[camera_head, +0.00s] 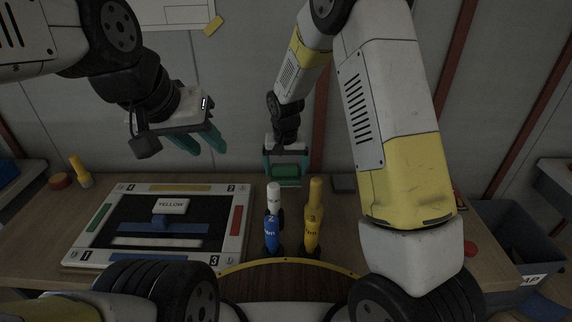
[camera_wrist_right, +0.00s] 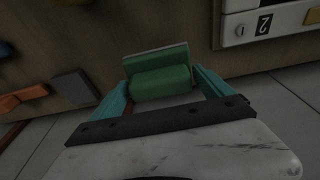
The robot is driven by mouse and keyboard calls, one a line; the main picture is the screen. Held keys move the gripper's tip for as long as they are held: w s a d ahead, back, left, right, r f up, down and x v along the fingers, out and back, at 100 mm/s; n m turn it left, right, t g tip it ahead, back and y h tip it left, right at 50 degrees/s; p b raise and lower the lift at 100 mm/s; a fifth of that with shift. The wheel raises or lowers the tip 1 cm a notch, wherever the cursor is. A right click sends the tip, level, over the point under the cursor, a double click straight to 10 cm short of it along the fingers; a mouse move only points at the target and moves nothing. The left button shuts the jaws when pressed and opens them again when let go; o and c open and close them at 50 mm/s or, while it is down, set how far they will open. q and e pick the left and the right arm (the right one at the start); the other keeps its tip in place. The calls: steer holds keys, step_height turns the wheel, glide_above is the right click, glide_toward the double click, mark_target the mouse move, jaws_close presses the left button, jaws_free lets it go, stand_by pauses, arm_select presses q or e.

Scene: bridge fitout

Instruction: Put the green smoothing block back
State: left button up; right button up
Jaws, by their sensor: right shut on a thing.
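The green smoothing block (camera_wrist_right: 160,82) is between the teal fingers of my right gripper (camera_wrist_right: 164,88) in the right wrist view. It has a flat plate along one side of a rounded green body. In the head view my right gripper (camera_head: 286,176) is shut on the block (camera_head: 287,183), over the back part of the workbench; I cannot tell its exact height. My left gripper (camera_head: 207,146) is open and empty, in the air above the back edge of the framed board (camera_head: 72,254).
The board has numbered corners, coloured strips and a white block marked YELLOW (camera_head: 171,206). A blue-and-white bottle (camera_head: 272,232) and a yellow bottle (camera_head: 313,222) stand right of it. A grey block (camera_head: 344,184) lies at the back. A dark bin (camera_head: 520,235) is at right.

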mark_target(285, 175)
steer(key=shift+f, duration=1.85)
steer(key=shift+f, duration=0.15)
steer(key=o, duration=1.1)
steer(key=shift+c, duration=0.2)
step_height(285, 175, up, 12)
steer(key=s, duration=0.2)
steer(key=s+d+r+t+y, duration=0.1)
steer(key=s+d+r, duration=0.3)
steer(key=r, duration=0.2)
steer(key=s+d+r+y, duration=0.1)
steer(key=s+d+r, duration=0.3)
steer(key=s+r, duration=0.15)
steer(key=s+d+r+t, duration=0.1)
steer(key=s+d+r, duration=0.2)
steer(key=s, duration=0.4)
steer(key=s+d+r+t, duration=0.2)
steer(key=s+d+r, duration=0.1)
steer(key=s, duration=0.5)
steer(key=shift+r+n, duration=0.2)
steer(key=shift+n, duration=0.1)
